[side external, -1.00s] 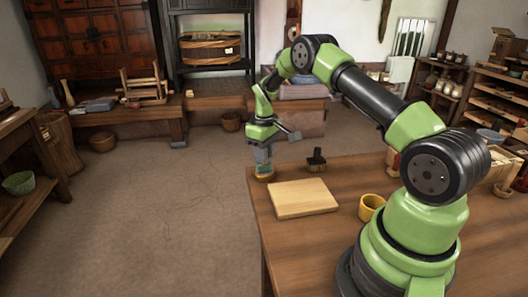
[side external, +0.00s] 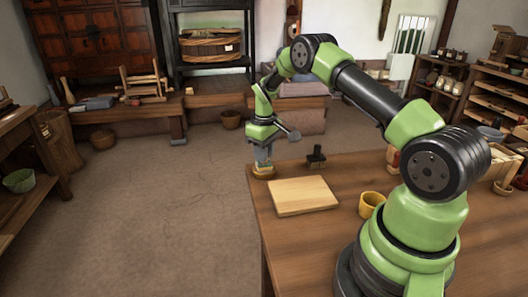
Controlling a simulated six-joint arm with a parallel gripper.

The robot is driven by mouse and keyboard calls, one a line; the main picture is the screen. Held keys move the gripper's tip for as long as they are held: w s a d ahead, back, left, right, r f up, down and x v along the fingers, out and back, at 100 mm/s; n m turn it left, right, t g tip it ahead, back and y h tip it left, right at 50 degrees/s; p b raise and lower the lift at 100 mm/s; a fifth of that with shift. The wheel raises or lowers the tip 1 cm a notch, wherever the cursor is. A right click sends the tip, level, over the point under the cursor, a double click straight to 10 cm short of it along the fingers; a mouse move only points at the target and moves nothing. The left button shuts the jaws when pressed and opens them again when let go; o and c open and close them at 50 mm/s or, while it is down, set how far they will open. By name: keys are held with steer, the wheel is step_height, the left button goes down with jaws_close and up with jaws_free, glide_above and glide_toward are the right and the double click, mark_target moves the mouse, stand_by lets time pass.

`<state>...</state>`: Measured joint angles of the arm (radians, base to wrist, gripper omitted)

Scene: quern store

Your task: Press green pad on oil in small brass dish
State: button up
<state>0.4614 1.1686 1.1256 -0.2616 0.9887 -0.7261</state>
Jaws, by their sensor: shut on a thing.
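My gripper (side external: 262,160) points down over the far left corner of the wooden table. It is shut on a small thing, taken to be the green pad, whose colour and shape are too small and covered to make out. The small brass dish (side external: 263,174) stands on the table directly under the fingertips. The held thing is at or just above the dish; I cannot tell whether it touches. The oil inside the dish is hidden from this side.
A pale wooden board (side external: 302,197) lies just right of the dish. A dark brush-like tool (side external: 316,159) stands behind the board. The table's left edge (side external: 258,215) is close to the dish.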

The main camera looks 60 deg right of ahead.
stand_by(0.5)
steer(key=shift+r, duration=3.45)
